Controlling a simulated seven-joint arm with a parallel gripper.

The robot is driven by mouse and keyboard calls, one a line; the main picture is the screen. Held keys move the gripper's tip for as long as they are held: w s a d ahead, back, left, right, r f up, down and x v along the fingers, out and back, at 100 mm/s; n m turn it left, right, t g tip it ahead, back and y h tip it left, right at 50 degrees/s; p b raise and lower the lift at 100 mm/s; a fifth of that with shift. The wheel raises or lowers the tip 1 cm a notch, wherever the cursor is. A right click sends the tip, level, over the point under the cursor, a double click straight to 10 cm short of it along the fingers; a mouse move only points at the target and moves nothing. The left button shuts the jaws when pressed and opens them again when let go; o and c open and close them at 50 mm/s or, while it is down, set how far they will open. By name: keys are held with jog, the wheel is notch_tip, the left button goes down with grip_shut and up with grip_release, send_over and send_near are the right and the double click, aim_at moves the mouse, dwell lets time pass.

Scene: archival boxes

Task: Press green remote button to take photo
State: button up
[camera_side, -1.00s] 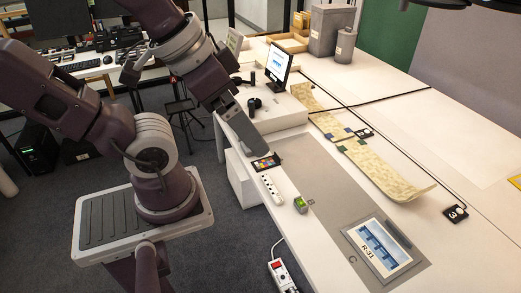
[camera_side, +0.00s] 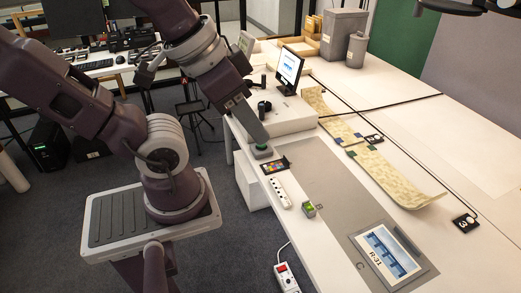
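A small green device (camera_side: 308,209) lies on the table edge nearer the camera.
A colour chart (camera_side: 275,165) and a white power strip (camera_side: 281,193) lie near the button. A monitor (camera_side: 289,68) stands behind. A long parchment strip (camera_side: 392,180) and a framed sheet (camera_side: 388,251) lie to the right. The grey mat's middle (camera_side: 328,185) is clear.

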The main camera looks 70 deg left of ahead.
grip_shut()
dwell(1.1)
